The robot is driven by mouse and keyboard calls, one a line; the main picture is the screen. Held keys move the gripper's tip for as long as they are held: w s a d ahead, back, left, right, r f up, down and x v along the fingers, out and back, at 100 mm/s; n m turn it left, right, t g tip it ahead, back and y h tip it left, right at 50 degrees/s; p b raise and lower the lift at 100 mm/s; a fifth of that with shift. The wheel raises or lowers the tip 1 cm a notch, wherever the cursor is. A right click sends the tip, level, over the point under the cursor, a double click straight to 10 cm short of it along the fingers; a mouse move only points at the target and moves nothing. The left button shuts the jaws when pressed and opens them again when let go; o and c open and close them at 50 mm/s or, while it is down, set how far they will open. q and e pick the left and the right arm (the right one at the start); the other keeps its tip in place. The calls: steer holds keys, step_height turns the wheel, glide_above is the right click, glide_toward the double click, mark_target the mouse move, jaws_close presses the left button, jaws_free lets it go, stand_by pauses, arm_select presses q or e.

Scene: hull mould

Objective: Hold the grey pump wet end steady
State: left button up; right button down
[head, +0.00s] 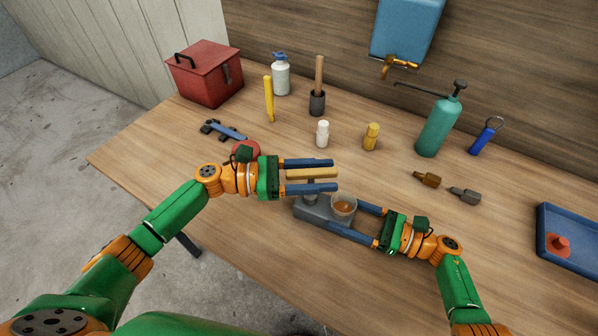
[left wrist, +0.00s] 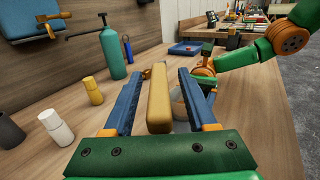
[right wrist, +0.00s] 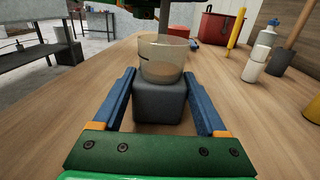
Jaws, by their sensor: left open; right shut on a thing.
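The grey pump wet end (head: 308,211) is a block low on the wooden table, with a clear cup of brownish liquid (head: 343,206) at its right end. My right gripper (head: 344,215) is shut on the grey block, one finger on each side; the block also shows between the fingers in the right wrist view (right wrist: 159,103). A post rises from the block to a yellow bar (head: 311,174). My left gripper (head: 334,175) is open, its fingers on either side of the bar; the left wrist view shows the bar (left wrist: 159,98) with gaps beside it.
Behind stand a white bottle (head: 322,134), a yellow bottle (head: 371,137) and a teal pump can (head: 438,128). A red box (head: 206,74) is at the far left, a blue tray (head: 546,239) at the right. The table in front of the pump is clear.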

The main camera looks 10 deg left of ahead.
arm_select(q)
steer(key=v, duration=1.1)
steer(key=shift+a, duration=0.25)
steer(key=d+r+m+g+y, duration=0.35)
steer(key=d+m, duration=0.25)
steer(key=m, duration=0.7)
steer(key=d+r+m+g+y, duration=0.35)
steer(key=d+m, duration=0.25)
steer(key=m, duration=0.7)
steer(key=a+m+t+y, duration=0.1)
steer(key=m+y, duration=0.2)
steer(key=w+a+r+m+t+y, duration=0.1)
steer(key=m+y, duration=0.1)
steer(key=m, duration=0.1)
steer(key=w+a+m+t+y, duration=0.1)
steer(key=m+y, duration=0.2)
steer(key=shift+a+r+m+y, duration=0.2)
steer(key=shift+r+m+y, duration=0.1)
steer(key=shift+r, duration=0.05)
steer(key=shift+w+a+f, duration=0.1)
steer(key=shift+f, duration=0.2)
steer(key=f, duration=0.3)
steer(key=d+f, duration=0.1)
steer(key=f, duration=0.7)
steer(key=shift+w+d, duration=0.15)
steer(key=shift+d, duration=0.2)
